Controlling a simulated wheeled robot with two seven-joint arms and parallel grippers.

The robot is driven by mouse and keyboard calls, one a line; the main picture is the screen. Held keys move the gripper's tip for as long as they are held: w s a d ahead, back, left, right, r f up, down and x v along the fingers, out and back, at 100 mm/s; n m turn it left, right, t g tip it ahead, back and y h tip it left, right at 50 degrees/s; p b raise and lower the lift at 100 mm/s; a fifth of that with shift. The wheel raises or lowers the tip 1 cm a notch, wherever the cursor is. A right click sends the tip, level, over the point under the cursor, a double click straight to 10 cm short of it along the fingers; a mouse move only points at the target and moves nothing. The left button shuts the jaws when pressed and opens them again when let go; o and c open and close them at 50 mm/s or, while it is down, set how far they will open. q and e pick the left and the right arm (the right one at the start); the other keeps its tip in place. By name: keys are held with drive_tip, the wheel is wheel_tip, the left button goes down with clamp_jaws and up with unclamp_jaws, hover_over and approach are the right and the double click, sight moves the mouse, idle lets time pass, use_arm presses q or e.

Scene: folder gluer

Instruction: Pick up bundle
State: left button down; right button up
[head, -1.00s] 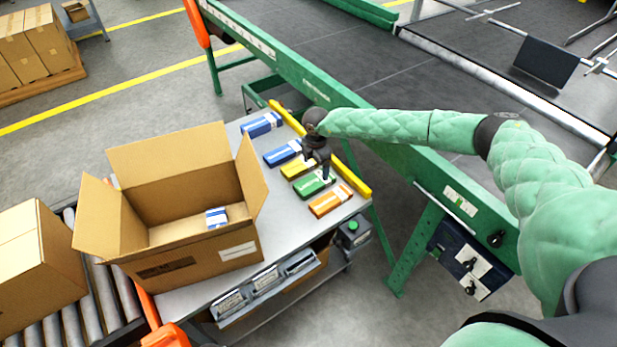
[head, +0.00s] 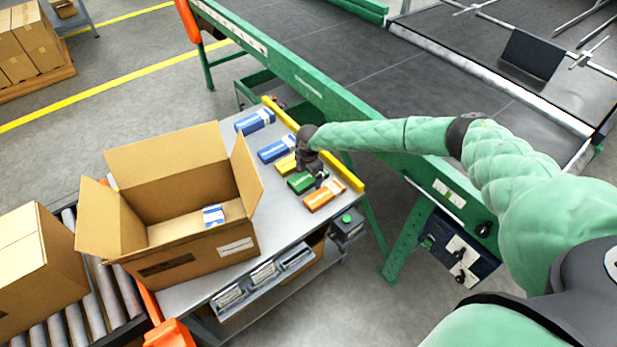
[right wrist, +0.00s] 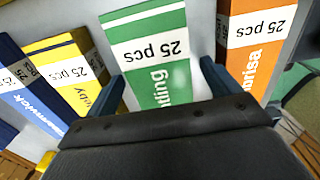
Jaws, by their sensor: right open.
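Several flat bundles lie in a row on the grey table. The green bundle (head: 299,183) is between the yellow bundle (head: 286,164) and the orange bundle (head: 324,196). My right gripper (head: 318,179) is over the green bundle, pointing down, and partly hides it. In the right wrist view the open fingers (right wrist: 166,84) stand on either side of the green bundle (right wrist: 150,45), with the orange bundle (right wrist: 255,40) right beside one finger. Two blue bundles (head: 277,149) lie further along the row. An open cardboard box (head: 190,258) holds a small blue-and-white bundle (head: 213,215). My left gripper is not in view.
A yellow rail (head: 345,173) edges the table beside the row, with the green conveyor frame (head: 300,85) behind it. A closed carton (head: 35,265) stands on rollers at the left. Bare tabletop (head: 280,220) lies between box and bundles.

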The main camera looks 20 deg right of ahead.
drive_tip(key=shift+f, duration=0.1)
drive_tip(key=c, duration=1.1)
drive_tip(key=shift+c, duration=0.2)
